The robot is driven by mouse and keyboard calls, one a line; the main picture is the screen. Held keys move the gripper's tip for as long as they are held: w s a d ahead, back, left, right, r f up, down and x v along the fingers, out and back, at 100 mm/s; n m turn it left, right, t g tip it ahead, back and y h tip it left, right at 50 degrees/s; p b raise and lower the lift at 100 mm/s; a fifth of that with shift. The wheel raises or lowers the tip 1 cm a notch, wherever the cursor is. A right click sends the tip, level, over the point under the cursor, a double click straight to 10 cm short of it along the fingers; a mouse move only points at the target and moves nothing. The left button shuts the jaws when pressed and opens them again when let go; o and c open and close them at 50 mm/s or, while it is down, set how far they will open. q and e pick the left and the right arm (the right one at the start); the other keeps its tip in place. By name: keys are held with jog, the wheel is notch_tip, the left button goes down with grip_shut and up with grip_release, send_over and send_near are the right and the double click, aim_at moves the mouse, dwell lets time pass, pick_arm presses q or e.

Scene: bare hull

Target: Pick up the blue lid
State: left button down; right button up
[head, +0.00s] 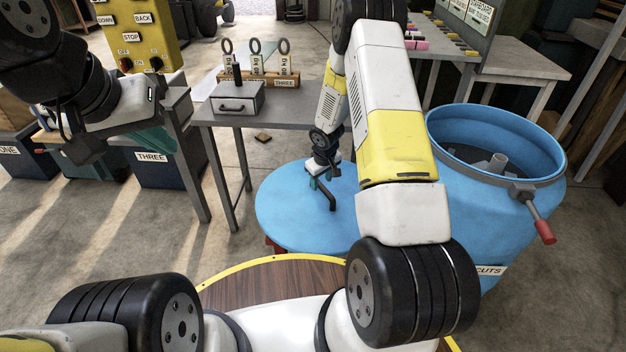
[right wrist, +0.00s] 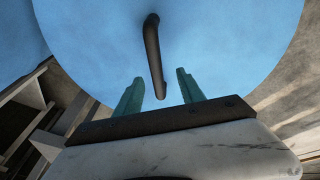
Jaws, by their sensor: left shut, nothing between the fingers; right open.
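The blue lid (head: 285,215) is a wide flat disc lying on a low stand, left of the open blue drum (head: 470,215). A dark bent bar handle (head: 331,197) stands up from its top. My right gripper (head: 322,180) is over the lid at the handle, pointing down. In the right wrist view its teal fingers (right wrist: 158,88) are spread, with the near end of the handle (right wrist: 152,50) showing between them. I cannot tell how deep the handle sits there. My left gripper (head: 156,138) is shut and empty at the upper left, away from the lid.
A grey table (head: 295,118) with a metal box (head: 238,99) and tagged rings stands behind the lid. The drum has a clamp ring with a red-ended lever (head: 545,232). Dark bins are at the left. The floor between bins and lid is mostly clear.

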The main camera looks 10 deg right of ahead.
aim_at(322, 186)
jog(key=x, duration=0.5)
jog(key=shift+d+f, duration=0.35)
grip_shut()
jog(key=shift+w+r, duration=0.1)
jog(key=shift+w, duration=0.05)
dwell(0.9)
